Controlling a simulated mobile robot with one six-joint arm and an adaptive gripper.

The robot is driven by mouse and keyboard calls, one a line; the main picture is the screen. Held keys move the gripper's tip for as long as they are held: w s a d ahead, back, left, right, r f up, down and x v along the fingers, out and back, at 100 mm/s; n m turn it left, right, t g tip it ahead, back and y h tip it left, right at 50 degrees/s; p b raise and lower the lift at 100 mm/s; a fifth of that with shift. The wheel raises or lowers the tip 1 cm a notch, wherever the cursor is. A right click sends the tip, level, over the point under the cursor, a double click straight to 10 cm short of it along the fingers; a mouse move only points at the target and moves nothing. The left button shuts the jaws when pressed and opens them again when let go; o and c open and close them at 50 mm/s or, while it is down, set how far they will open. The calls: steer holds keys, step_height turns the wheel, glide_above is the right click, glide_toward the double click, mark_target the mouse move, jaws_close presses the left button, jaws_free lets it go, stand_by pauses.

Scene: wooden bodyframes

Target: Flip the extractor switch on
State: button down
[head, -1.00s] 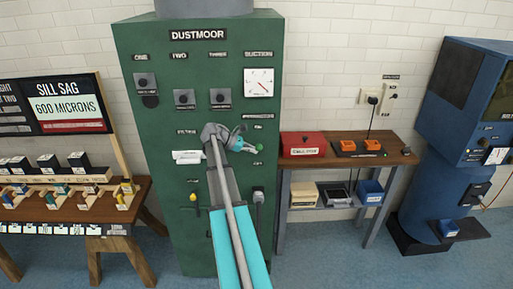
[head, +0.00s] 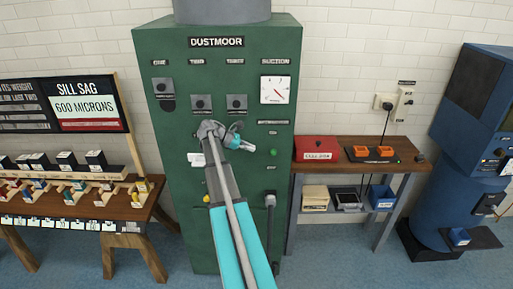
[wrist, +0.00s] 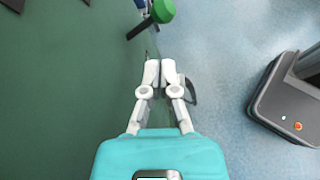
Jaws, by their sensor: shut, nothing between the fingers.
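The extractor is a tall green cabinet (head: 180,240) marked DUSTMOOR. A round green button (head: 273,153) is on the right of its front, and a grey lever-like fitting (head: 270,202) is below it. The small labels are too blurred to tell which control is the switch. My gripper (head: 236,137) is in front of the cabinet, left of the green button and apart from it in the picture. In the wrist view its fingertips (wrist: 160,66) are together and empty. A green knob (wrist: 163,10) with a dark bar beside it lies beyond them.
A dial (head: 276,90) and several dark switch boxes are on the upper cabinet. A bench with a red box (head: 316,149) stands to the right, a table (head: 120,208) with a sign to the left. A blue machine (head: 465,145) is at far right. Floor in front is clear.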

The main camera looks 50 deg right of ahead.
steer(key=shift+v, duration=0.95)
steer(key=w+a+f+m+t+y+b, duration=0.1)
steer(key=w+a+f+t, duration=0.15)
steer(key=a, duration=0.75)
steer(key=w+a+f+m+t+y, duration=0.15)
steer(key=a+f, duration=0.25)
steer(key=a, duration=0.5)
steer(key=w+a+f+t+b, duration=0.1)
steer(key=a+f+t, duration=0.15)
steer(key=a, duration=0.75)
steer(key=s+a+f+m+t+y+b, duration=0.1)
steer(key=s+a+f+y, duration=0.1)
steer(key=a, duration=1.1)
steer(key=s+a+f+m+t+y+b, duration=0.1)
steer(key=s+a+f+m+t+y, duration=0.1)
steer(key=a, duration=1.2)
steer(key=shift+s+f+y, duration=0.6)
steer(key=shift+y, duration=0.25)
steer(key=shift+a+f+m, duration=0.1)
steer(key=shift+m, duration=0.15)
